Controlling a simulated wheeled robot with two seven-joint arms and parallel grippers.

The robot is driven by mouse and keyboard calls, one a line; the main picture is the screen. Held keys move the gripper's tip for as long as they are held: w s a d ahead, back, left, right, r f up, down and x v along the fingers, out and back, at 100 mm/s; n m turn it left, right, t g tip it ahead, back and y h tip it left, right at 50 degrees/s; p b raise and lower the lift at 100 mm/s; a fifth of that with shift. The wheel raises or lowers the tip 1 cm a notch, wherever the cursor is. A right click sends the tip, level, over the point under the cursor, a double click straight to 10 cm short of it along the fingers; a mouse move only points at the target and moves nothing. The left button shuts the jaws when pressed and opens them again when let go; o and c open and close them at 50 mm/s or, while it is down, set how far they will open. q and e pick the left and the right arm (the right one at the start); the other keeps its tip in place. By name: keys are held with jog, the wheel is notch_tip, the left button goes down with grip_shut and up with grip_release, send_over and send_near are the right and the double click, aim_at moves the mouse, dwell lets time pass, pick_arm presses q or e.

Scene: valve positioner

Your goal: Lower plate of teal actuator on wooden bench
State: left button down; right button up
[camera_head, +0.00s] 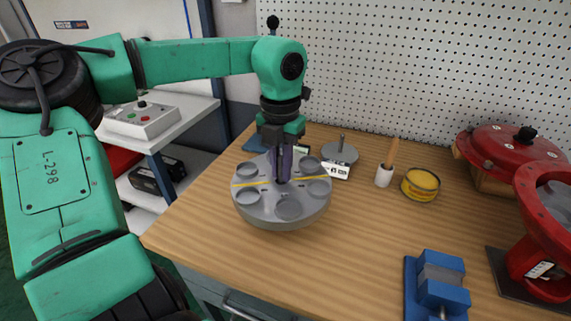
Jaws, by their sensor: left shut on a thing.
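A round grey plate (260,207) with several round recesses and a yellow line across it is over the left part of the wooden bench (362,245). My left gripper (282,178) points straight down at the middle of the plate and is shut on its centre. The gripped part is hidden between the fingers. The plate looks level; I cannot tell whether its underside touches the bench. I see no teal actuator; the large casing parts at the right are red. My right gripper is not in view.
A red lid (510,148), a red casing (535,225) and a blue vise (438,285) are at right. The bench middle is clear.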

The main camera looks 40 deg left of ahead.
aim_at(283, 185)
pick_arm(q)
jog(key=shift+w+f+b, duration=0.3)
jog(key=shift+f+b, duration=0.15)
jog(key=shift+f, duration=0.4)
jog(key=shift+s+f+b, duration=0.1)
jog(key=shift+f+b, duration=0.35)
jog(key=shift+f, duration=0.1)
jog(key=shift+f+b, duration=0.85)
jog(key=shift+f, duration=0.25)
jog(key=shift+f+b, duration=0.45)
jog(key=shift+f, duration=0.1)
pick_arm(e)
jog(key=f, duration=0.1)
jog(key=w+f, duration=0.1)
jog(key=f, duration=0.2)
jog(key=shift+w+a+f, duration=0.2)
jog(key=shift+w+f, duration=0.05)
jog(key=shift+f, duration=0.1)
pick_arm(q)
jog(key=shift+f, duration=0.1)
jog(key=shift+f+b, duration=1.2)
jog(key=shift+f, duration=0.4)
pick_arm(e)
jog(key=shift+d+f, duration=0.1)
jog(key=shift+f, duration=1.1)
pick_arm(q)
jog(key=c, duration=0.8)
grip_release()
